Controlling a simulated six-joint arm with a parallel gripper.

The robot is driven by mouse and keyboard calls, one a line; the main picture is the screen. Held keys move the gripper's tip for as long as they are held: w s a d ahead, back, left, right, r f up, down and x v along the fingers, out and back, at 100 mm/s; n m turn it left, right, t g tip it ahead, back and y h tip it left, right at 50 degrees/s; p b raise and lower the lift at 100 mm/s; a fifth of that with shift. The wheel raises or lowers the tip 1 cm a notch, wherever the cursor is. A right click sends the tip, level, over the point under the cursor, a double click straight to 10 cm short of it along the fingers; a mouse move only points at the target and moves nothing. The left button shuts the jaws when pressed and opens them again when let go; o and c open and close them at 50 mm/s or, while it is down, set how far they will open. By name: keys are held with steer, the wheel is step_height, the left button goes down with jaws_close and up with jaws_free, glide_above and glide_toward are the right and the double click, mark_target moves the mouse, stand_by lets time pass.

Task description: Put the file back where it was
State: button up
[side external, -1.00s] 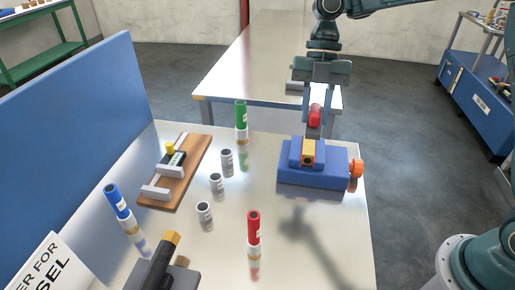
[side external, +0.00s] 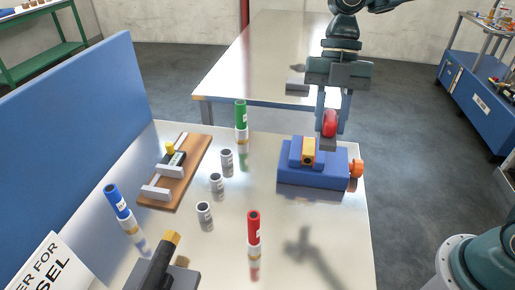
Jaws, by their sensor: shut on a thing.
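My gripper (side external: 333,108) is shut on a red-handled thing (side external: 330,123) with a grey lower end. It may be the file, but I cannot tell for sure from its shape. It hangs upright just behind the blue vise-like block (side external: 315,180), near its top right. In the picture its lower end comes close to the block's back edge; I cannot tell whether they touch. A yellow piece (side external: 308,152) sits in the top of the blue block, and an orange knob (side external: 357,168) is at its right side.
A wooden board (side external: 192,170) with grey brackets lies at the left. Green (side external: 240,115), red (side external: 253,229) and blue (side external: 117,201) tubes stand on the table, with grey cylinders (side external: 217,182) between them. A dark block with a yellow-tipped handle (side external: 168,250) is at the front. The table's front right is clear.

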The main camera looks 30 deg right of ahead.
steer(key=s+a+r, duration=0.1)
steer(key=s, duration=0.5)
steer(key=shift+s+a+r, duration=0.2)
steer(key=shift+s+a, duration=0.15)
steer(key=shift+a, duration=0.05)
steer(key=shift+f, duration=0.1)
step_height(320, 180, down, 16)
steer(key=shift+r, duration=0.2)
steer(key=shift+f, duration=0.15)
steer(key=shift+f, duration=2)
steer(key=shift+f, duration=0.15)
steer(key=o, duration=0.9)
steer(key=shift+o, duration=0.2)
